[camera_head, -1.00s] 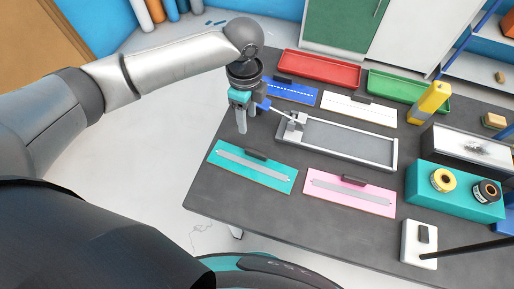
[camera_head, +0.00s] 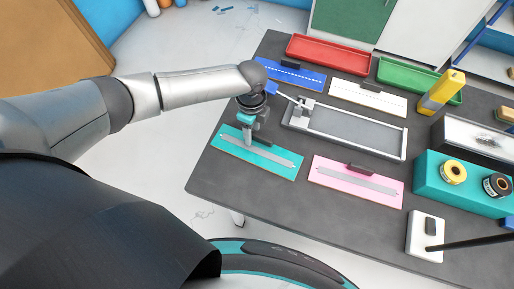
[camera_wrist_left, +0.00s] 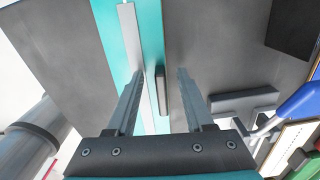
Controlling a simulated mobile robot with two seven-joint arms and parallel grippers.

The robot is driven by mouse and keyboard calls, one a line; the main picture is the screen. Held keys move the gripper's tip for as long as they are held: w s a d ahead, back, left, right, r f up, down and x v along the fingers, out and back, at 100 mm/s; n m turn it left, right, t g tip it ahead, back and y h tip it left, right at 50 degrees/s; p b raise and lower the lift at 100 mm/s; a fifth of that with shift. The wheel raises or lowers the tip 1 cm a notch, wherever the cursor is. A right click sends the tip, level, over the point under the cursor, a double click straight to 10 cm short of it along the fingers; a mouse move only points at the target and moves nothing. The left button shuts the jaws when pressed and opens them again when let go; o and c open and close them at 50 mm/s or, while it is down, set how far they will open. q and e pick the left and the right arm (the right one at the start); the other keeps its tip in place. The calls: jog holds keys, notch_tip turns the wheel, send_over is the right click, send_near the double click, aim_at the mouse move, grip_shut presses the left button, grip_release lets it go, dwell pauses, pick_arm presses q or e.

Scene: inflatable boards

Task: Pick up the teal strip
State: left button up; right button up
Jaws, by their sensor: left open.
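The teal strip (camera_head: 280,169) lies flat near the left side of the dark table in the head view, with a grey band along it and a dark handle block on its far edge. My left gripper (camera_head: 255,141) points down over the strip, open, and hides part of it and its block. In the left wrist view, the teal strip (camera_wrist_left: 110,30) runs down the picture, and the dark handle block (camera_wrist_left: 162,91) appears between the open fingers (camera_wrist_left: 160,74). Nothing is held; whether the fingers touch the strip I cannot tell. My right gripper is not in view.
A pink strip (camera_head: 330,180) lies to the right. A grey tray frame (camera_head: 345,129) with a clamp is behind it. Blue (camera_head: 308,78) and white (camera_head: 388,102) strips lie farther back, before red (camera_head: 330,53) and green (camera_head: 420,81) trays. The table's front left is clear.

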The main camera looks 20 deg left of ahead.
pick_arm(q)
jog(key=shift+f, duration=0.45)
grip_shut()
dwell(0.4)
